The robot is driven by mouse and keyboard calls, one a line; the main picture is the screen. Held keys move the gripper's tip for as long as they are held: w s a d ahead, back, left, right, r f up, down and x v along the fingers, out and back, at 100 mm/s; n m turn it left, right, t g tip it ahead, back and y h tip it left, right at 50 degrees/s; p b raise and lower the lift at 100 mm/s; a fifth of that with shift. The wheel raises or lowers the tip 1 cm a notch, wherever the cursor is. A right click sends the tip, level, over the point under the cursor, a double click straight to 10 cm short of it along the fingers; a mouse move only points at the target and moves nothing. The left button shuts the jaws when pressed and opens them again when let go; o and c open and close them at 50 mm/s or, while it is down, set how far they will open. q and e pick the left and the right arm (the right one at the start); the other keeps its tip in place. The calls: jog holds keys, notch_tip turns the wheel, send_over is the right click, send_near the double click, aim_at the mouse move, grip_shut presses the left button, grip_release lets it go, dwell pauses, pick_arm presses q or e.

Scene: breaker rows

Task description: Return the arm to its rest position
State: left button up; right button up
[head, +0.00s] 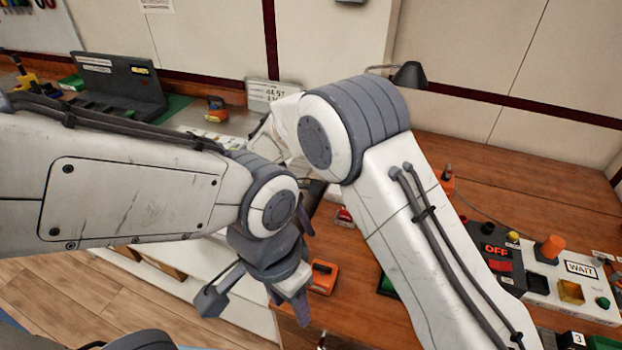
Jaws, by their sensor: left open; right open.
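My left arm (130,190) comes in from the left edge, and its wrist bends down at the middle of the head view. My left gripper (287,298) hangs there, open and empty, pointing down in front of the bench edge beside an orange-red block. My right arm (410,215) rises from the lower right to a bent joint at the top middle, then folds away behind. My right gripper (314,192) is mostly hidden between the two arms; only a dark part of it shows. Nothing is seen held in it.
A wooden bench (510,185) runs along the wall. A panel (540,270) with OFF and WAIT labels, an orange knob and several buttons stands at the right. The orange-red block (322,277) lies near the front edge. A dark rack (118,85) stands at back left. The bench's back right is mostly clear.

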jog(key=s+d+r+m+y, duration=0.3)
jog(key=s+d+r+m, duration=0.1)
jog(key=s+r, duration=0.7)
jog(key=s+d+r+m+t+y, duration=0.1)
jog(key=s+d, duration=0.4)
jog(key=s, duration=0.6)
jog(key=r+m+y, duration=0.1)
jog(key=m, duration=0.1)
jog(key=shift+s+m, duration=0.2)
jog(key=shift+m, duration=0.1)
